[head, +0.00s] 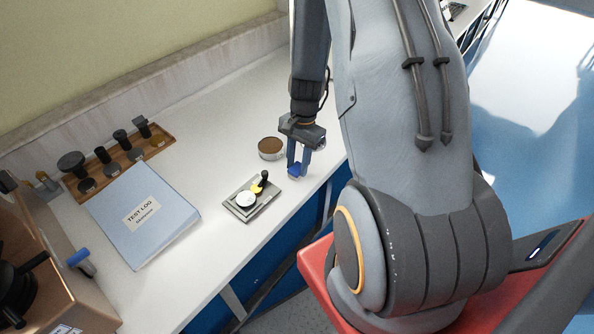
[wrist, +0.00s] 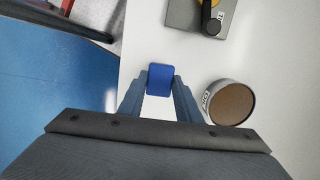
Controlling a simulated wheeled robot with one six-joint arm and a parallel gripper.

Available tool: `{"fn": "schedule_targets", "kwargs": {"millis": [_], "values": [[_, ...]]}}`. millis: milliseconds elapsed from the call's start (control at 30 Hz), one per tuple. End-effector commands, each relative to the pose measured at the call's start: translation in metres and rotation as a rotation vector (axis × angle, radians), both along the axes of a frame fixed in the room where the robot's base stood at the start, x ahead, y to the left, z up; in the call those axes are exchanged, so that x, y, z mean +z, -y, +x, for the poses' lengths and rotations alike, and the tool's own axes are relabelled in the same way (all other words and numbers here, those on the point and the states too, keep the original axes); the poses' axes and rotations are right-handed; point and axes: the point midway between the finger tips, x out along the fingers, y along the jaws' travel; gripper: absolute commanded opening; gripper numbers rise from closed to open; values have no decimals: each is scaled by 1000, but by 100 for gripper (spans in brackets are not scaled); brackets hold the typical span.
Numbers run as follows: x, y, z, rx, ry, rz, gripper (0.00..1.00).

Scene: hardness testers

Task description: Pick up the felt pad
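The felt pad (wrist: 160,80) is a small blue block with rounded corners. In the wrist view it fills the gap between the two fingertips of my gripper (wrist: 160,85). In the head view, my gripper (head: 298,172) points down over the bench near its front edge, and the blue pad (head: 294,171) shows at its fingertips. The fingers look shut on the pad's two sides. Whether the pad touches the bench top is unclear.
A round tin with a brown top (head: 270,148) stands close by, also in the wrist view (wrist: 229,103). A grey plate with a dial and lever (head: 243,202), a blue test log (head: 145,215) and a wooden rack (head: 124,155) lie left. The white bench (head: 215,145) has clear room between.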

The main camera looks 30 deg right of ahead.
Motion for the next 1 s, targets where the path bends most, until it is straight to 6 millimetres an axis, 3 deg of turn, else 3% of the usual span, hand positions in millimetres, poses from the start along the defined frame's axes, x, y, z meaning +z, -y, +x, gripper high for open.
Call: {"fn": "schedule_targets", "kwargs": {"millis": [500, 1000], "values": [[10, 0, 1, 1, 1, 0, 9], [81, 0, 1, 1, 4, -1, 9]]}}
